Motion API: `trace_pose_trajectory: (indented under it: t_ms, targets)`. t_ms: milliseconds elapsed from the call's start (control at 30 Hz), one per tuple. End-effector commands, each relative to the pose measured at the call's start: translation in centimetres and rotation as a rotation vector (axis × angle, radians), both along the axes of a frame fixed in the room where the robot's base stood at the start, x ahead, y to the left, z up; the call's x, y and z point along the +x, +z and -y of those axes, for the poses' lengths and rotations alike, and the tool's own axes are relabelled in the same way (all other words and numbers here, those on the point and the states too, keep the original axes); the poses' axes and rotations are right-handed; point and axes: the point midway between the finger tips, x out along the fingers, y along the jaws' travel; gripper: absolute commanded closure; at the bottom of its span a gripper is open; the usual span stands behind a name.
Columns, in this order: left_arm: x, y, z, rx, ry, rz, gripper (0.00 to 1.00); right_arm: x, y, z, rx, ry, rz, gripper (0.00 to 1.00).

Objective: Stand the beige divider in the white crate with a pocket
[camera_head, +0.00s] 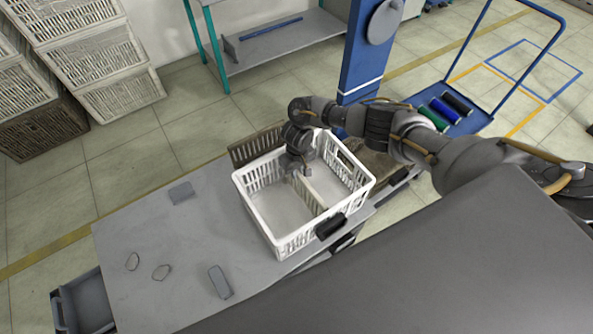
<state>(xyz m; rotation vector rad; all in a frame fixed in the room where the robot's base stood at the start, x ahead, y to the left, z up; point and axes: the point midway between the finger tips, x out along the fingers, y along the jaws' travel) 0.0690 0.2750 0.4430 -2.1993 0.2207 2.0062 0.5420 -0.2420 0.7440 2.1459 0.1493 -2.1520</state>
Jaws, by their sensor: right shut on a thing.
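The white crate (283,244) stands on the grey table at its right end, open side up. The beige divider (313,199) is inside the crate, upright, running from the back towards the front wall, with floor showing on both sides of it. My right gripper (297,174) reaches in over the crate's back wall and is shut on the divider near its back end. The divider's lower edge and any pocket it sits in are too small or hidden to tell. My left gripper is not in view.
The grey table (190,250) is mostly clear left of the crate, with a few small flat grey pieces (219,281) on it. A black object (330,226) is at the crate's front right. Stacked crates (95,55) stand at the back left. Coloured spools (446,110) lie on a blue cart.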

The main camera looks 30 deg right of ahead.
Motion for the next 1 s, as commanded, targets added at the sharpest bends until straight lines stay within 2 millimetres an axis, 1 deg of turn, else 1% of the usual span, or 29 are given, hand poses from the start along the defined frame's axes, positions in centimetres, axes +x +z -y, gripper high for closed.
trace_pose_trajectory:
  t_ms: [300, 767, 800, 933, 967, 1000]
  targets:
    - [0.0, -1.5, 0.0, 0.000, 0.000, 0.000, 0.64, 0.0, -2.2, -0.1, 0.001, 0.000, 0.000, 1.00]
    - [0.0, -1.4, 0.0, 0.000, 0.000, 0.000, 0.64, 0.0, -2.1, 0.0, 0.000, 0.000, 0.000, 1.00]
    - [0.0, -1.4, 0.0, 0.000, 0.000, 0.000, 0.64, 0.0, -2.1, 0.0, 0.000, 0.000, 0.000, 0.79]
    - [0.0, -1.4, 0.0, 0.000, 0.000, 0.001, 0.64, 0.0, -2.1, 0.0, 0.000, 0.000, 0.000, 0.62]
    - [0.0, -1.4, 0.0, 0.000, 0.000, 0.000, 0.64, 0.0, -2.1, 0.0, 0.000, 0.000, 0.000, 0.58]
    - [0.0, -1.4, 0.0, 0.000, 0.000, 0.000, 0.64, 0.0, -2.1, 0.0, 0.000, 0.000, 0.000, 0.58]
